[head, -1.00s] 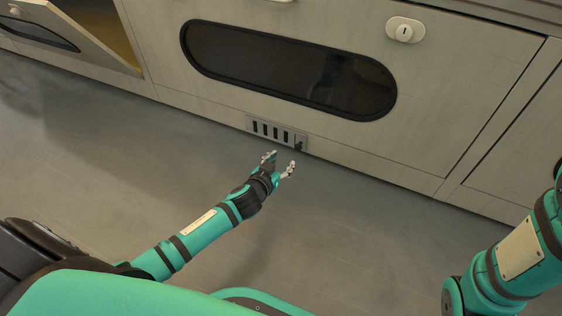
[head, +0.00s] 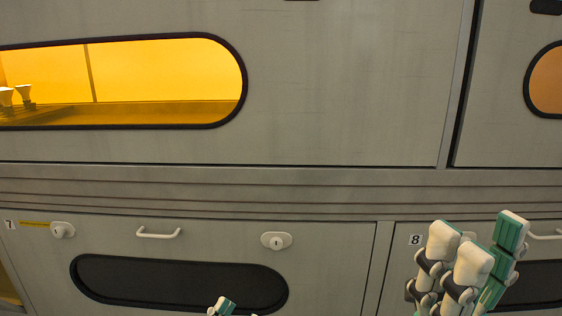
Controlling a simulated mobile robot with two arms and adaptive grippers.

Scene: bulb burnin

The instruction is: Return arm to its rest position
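My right gripper (head: 484,245) is at the lower right in the head view, its fingers pointing up in front of the panel marked 8. The fingertips stand apart and nothing shows between them. Its arm is below the picture. Of my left gripper (head: 222,306), only a small teal and white tip shows at the bottom edge, in front of the dark lower window. The rest of it and its arm are hidden below the frame, so its opening cannot be seen.
A grey cabinet wall fills the view. An amber-lit window (head: 150,75) at upper left shows pale bulb-like shapes (head: 15,95). Panel 7 below has a white handle (head: 158,233), round-ended latches (head: 276,240) and a dark window (head: 180,282). Another amber window (head: 547,80) is at right.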

